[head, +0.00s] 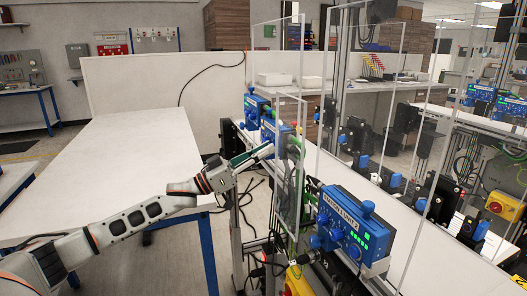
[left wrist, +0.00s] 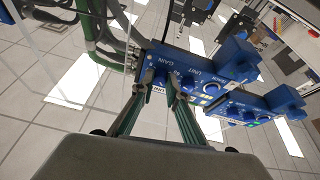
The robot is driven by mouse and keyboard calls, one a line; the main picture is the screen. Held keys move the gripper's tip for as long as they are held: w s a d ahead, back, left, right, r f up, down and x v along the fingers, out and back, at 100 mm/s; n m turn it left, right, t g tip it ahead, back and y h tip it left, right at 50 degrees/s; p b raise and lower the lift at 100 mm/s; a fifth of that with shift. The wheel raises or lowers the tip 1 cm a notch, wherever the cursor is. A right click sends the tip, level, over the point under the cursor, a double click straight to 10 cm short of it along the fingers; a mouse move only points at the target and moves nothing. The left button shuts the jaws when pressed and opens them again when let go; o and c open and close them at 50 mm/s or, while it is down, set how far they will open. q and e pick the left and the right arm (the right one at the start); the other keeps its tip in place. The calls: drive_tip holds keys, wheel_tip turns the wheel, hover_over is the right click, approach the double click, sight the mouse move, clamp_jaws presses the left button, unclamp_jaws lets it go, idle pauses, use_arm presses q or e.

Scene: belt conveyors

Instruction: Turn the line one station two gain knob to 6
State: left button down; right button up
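My left gripper (head: 266,151) reaches from the left to a blue control unit (head: 282,131) in the middle of the conveyor line. In the left wrist view my left gripper (left wrist: 162,79) has its two green-grey fingers apart at the face of a blue unit (left wrist: 209,74) with a "GAIN" label. The fingertips lie beside that label. Something dark sits between them, probably the gain knob; contact is unclear, and its pointer and scale cannot be read. My right gripper is not in view.
Clear upright panels (head: 312,130) stand beside the units along the belt. Another blue unit (head: 256,108) is farther back. Cables hang below the units. A white table (head: 135,165) lies left, mostly bare. A second blue unit (left wrist: 243,107) shows beyond the gripper.

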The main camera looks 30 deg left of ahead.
use_arm(q)
drive_tip(key=shift+m, duration=0.4)
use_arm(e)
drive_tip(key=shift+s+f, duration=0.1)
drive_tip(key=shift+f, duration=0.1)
use_arm(q)
drive_tip(key=shift+w+a+r+m+g+h+b, duration=0.1)
drive_tip(key=shift+m+g+h+b, duration=0.65)
drive_tip(key=shift+m, duration=1.4)
drive_tip(key=shift+w+a+m+g+h+b, duration=0.1)
drive_tip(key=shift+m+g+h+b, duration=0.2)
drive_tip(key=shift+m+g, duration=1.35)
drive_tip(key=shift+a+r+m+g+h+b, duration=0.1)
drive_tip(key=shift+m+g+h+b, duration=0.45)
drive_tip(key=shift+m, duration=2.05)
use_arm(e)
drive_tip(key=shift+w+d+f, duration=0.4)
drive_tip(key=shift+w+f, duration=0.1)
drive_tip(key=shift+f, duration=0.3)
use_arm(q)
drive_tip(key=shift+m, duration=0.3)
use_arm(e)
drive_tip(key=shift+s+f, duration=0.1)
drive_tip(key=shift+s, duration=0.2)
use_arm(q)
drive_tip(key=c, duration=2)
unclamp_jaws()
